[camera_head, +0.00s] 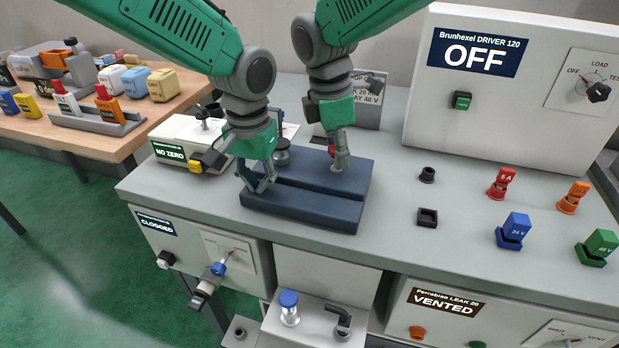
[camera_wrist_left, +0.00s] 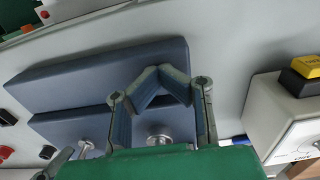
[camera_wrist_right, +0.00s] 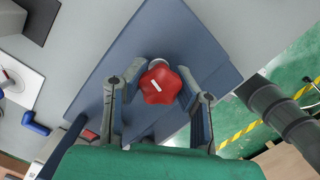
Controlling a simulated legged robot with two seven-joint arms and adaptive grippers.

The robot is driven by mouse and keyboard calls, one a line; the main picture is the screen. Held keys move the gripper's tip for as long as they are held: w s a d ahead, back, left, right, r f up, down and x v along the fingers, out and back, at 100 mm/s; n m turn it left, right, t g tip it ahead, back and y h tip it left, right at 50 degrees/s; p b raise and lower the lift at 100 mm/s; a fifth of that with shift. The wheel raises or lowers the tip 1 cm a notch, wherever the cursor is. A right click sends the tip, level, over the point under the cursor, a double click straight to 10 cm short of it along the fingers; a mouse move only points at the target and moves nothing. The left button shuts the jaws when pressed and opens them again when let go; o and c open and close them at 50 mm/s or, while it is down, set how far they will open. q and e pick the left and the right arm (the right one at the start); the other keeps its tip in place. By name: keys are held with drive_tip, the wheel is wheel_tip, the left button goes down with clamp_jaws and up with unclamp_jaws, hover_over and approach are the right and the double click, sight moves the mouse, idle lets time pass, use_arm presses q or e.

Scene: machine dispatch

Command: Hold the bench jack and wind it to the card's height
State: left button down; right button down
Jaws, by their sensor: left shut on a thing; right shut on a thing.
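The bench jack (camera_head: 315,207) is a dark blue block on the grey bench, seen as two long slabs with a narrow gap between them. My left gripper (camera_head: 258,180) is at its left end; in the left wrist view its fingers bend together over the jack's blue slab (camera_wrist_left: 100,70). My right gripper (camera_head: 336,160) is over the far right part, closed around the red star-shaped knob (camera_wrist_right: 161,85), whose white mark shows in the right wrist view. A grey card (camera_head: 368,110) with partly hidden lettering stands behind the arms.
A white box reading NO ZERO (camera_head: 172,152) stands left of the jack. The driver panel reading OFF (camera_head: 480,60) stands at the back right. Coloured plugs, such as the blue 24 V one (camera_head: 515,230), and black sockets (camera_head: 427,217) sit right of the jack.

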drive_tip(key=shift+m, duration=1.1)
drive_tip(key=c, duration=1.2)
unclamp_jaws()
drive_tip(key=shift+r, duration=0.15)
